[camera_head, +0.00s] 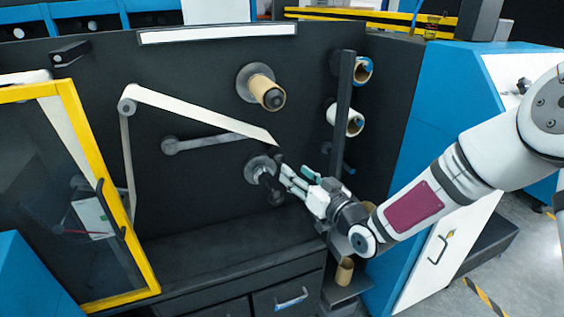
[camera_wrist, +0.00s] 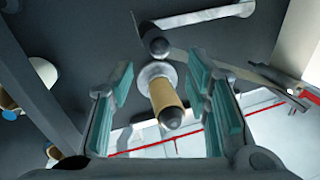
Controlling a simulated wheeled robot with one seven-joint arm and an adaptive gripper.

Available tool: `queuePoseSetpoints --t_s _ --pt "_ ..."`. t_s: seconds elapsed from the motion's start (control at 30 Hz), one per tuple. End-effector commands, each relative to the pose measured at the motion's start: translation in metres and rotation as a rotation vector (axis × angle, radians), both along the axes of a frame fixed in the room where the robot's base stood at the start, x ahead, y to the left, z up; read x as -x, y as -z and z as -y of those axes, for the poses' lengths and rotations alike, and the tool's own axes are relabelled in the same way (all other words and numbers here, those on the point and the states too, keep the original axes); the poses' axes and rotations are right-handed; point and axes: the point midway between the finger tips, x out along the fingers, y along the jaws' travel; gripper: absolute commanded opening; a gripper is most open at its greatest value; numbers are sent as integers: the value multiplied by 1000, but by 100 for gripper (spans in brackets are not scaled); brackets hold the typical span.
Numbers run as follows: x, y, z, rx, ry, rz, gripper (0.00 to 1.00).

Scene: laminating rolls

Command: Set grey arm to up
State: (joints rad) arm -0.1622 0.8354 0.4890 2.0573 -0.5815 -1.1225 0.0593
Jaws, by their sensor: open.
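The grey arm (camera_head: 210,143) is a bar on the dark machine panel. It runs from a round pivot at its left, rising slightly to the right; its right end is hidden behind the pale strip. In the wrist view a pale bar with a rounded end at the top appears to be the grey arm (camera_wrist: 205,15). My gripper (camera_head: 285,172) is right of and below the grey arm, apart from it, in front of the lower black spindle (camera_head: 265,182). In the wrist view my gripper (camera_wrist: 165,95) is open, with nothing held between its teal pads.
A pale strip (camera_head: 200,112) slants from a roller down toward my gripper. An upper spindle carries a brown core (camera_head: 267,92), also in the wrist view (camera_wrist: 165,97). A dark post (camera_head: 342,110) with cores stands right. A yellow-framed door (camera_head: 75,190) is left.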

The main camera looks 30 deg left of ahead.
Motion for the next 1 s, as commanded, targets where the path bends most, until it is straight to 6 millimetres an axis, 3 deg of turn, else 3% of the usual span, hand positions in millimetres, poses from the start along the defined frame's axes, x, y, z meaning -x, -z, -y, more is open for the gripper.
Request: queuePoseSetpoints --t_s 0.2,0.4,0.83,0.87,1.0 --pt "-20 1 -38 0 -1 0 44" --pt "-33 1 -60 0 0 1 44" --pt "-38 1 -68 2 0 -1 44" --pt "-38 1 -68 2 0 -1 42" --pt "-38 1 -68 2 0 -1 10"
